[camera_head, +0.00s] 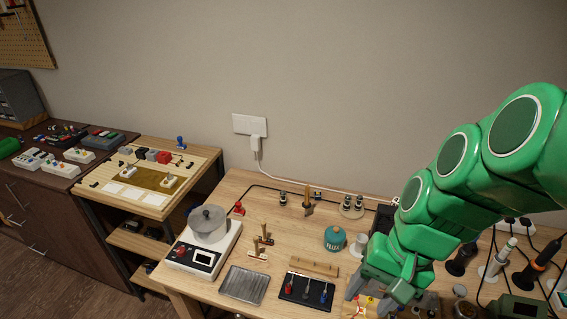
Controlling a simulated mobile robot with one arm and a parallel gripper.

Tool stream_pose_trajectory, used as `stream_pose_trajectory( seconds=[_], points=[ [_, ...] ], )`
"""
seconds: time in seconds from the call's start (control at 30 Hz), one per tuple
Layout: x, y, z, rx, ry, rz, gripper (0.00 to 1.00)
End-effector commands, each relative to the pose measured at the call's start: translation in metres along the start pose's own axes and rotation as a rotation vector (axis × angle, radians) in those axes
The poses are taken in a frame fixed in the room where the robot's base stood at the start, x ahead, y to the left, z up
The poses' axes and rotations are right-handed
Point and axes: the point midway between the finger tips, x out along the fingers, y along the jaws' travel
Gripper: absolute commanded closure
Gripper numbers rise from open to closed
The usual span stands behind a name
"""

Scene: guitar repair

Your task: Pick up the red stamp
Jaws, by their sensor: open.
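A small red object with a knob-like top, which looks like the red stamp (239,208), stands upright near the back left edge of the wooden workbench (272,190). A dark cable runs close beside it. My gripper (368,303) is at the bottom right of the view, pointing down over the front right part of the bench, well away from the red stamp. Its fingers are apart and partly hidden by my green arm. A small tray or card with red and yellow bits shows at the fingers; whether they touch it is unclear.
A hot plate with a pot (208,221) stands just left of the stamp. A metal tray (244,285), a dark tool tray (306,290) and a teal tin (335,238) lie between stamp and gripper. A blue stamp-like object (181,142) is on the left table.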

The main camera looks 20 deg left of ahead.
Motion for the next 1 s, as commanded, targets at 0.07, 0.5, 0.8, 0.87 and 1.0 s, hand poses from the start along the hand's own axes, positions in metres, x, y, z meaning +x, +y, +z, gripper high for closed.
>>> stream_pose_trajectory(
  seconds=[0.07,0.5,0.8,0.87,1.0],
  points=[
    [0.004,-0.022,-0.013,0.011,-0.015,-0.053,0.48],
    [0.019,-0.136,-0.080,0.150,-0.104,-0.328,0.48],
    [0.033,-0.205,-0.128,0.302,-0.182,-0.490,0.48],
    [0.037,-0.217,-0.138,0.337,-0.200,-0.517,0.48],
    [0.046,-0.244,-0.163,0.425,-0.240,-0.581,0.48]
  ],
)
